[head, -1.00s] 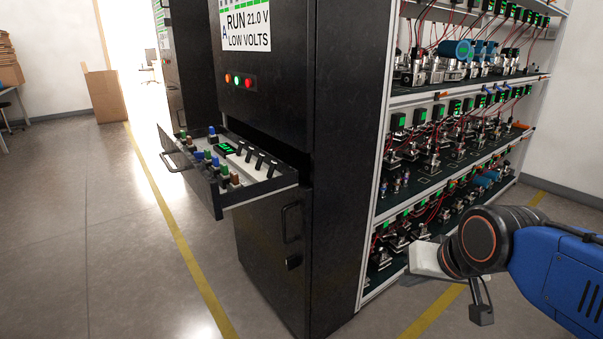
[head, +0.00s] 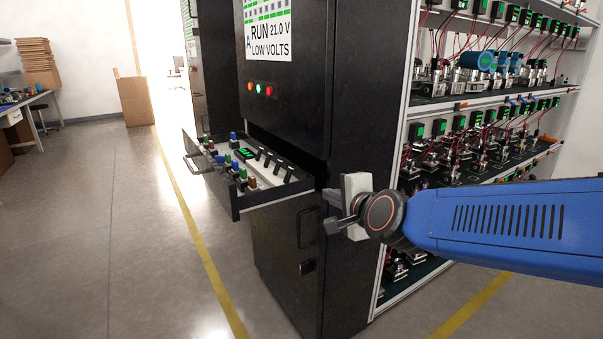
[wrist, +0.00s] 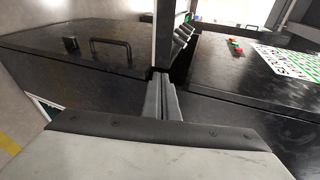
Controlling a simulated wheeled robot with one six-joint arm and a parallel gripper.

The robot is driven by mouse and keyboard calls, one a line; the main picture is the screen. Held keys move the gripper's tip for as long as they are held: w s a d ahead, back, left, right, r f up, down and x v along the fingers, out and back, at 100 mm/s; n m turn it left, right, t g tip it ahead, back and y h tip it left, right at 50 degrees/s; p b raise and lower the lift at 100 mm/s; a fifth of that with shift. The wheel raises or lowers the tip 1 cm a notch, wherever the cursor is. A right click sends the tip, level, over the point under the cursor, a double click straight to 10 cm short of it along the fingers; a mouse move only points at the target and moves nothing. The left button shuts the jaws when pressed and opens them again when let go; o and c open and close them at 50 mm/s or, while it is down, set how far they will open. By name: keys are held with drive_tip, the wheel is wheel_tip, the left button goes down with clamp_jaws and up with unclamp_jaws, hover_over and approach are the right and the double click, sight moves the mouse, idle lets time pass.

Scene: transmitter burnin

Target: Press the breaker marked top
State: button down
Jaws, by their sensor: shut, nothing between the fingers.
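The breakers (head: 273,162) are a row of black levers in the open drawer (head: 275,198) of the black cabinet. Their markings are too small to read, so I cannot tell which one is marked top. In the wrist view the black levers (wrist: 183,34) show beyond the fingertips, beside the drawer's pale edge. My gripper (wrist: 162,80) is shut and empty, pointing toward the cabinet front. In the head view my wrist is beside the cabinet's right front corner, right of the drawer and apart from the breakers; the fingers are hard to make out there.
Coloured knobs (head: 235,163) and a green display (head: 245,153) share the drawer. Indicator lights (head: 258,88) and a sign (head: 272,30) are above. A door handle (head: 308,227) is below. A loaded shelf rack (head: 480,98) stands right. The floor at left is clear.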

sight(289, 175)
drive_tip(key=w+a+r+m+t+h, duration=0.1)
drive_tip(key=w+a+m+t, duration=0.1)
drive_tip(key=a+m, duration=0.3)
drive_tip(key=shift+w+r+m, duration=0.3)
drive_tip(key=shift+w+r, duration=0.05)
drive_tip(key=shift+w, duration=0.35)
drive_tip(key=shift+x, duration=5.05)
drive_tip(key=shift+s+a+r+n+t, duration=0.15)
drive_tip(key=shift+r+n+t, duration=0.1)
drive_tip(key=shift+n+t, duration=0.15)
drive_tip(key=shift+s+a+r+n+t, duration=0.1)
drive_tip(key=shift+s+a+n+t, duration=0.1)
drive_tip(key=shift+n, duration=0.3)
drive_tip(key=shift+s+a+r+n+t, duration=0.1)
drive_tip(key=shift+a+n, duration=0.1)
drive_tip(key=shift+n, duration=0.3)
drive_tip(key=n, duration=0.1)
drive_tip(key=a+n, duration=0.1)
drive_tip(key=s+n+t, duration=0.1)
drive_tip(key=shift+a+r+n, duration=0.2)
drive_tip(key=shift+a+n, duration=0.05)
drive_tip(key=shift+n, duration=0.05)
